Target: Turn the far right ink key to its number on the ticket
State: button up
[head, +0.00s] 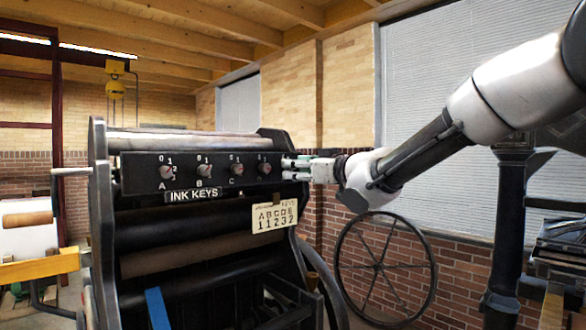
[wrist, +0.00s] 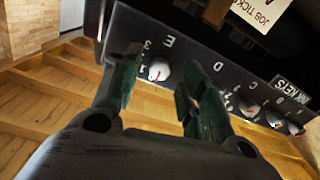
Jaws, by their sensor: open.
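The far right ink key, E (wrist: 159,71), is a pale knob with a red mark on the dark panel. In the wrist view it shows between my two spread fingers, and I see no contact. Its exact setting is hard to read. My gripper (wrist: 157,76) is open and faces the panel. In the head view my gripper (head: 290,168) is at the panel's right end and hides key E. The ticket (head: 274,216) hangs below the panel; it reads A B C D E over what looks like 1 1 2 3 2. Part of the ticket (wrist: 262,14) shows in the wrist view.
Keys A (head: 166,171), B (head: 204,170) and C (head: 237,169) line the panel farther left. Black rollers lie below the panel. A large spoked wheel (head: 385,268) stands right of the press.

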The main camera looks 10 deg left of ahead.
jog(key=shift+x, duration=1.15)
jog(key=shift+d, duration=0.1)
grip_shut()
jog(key=shift+m, duration=8)
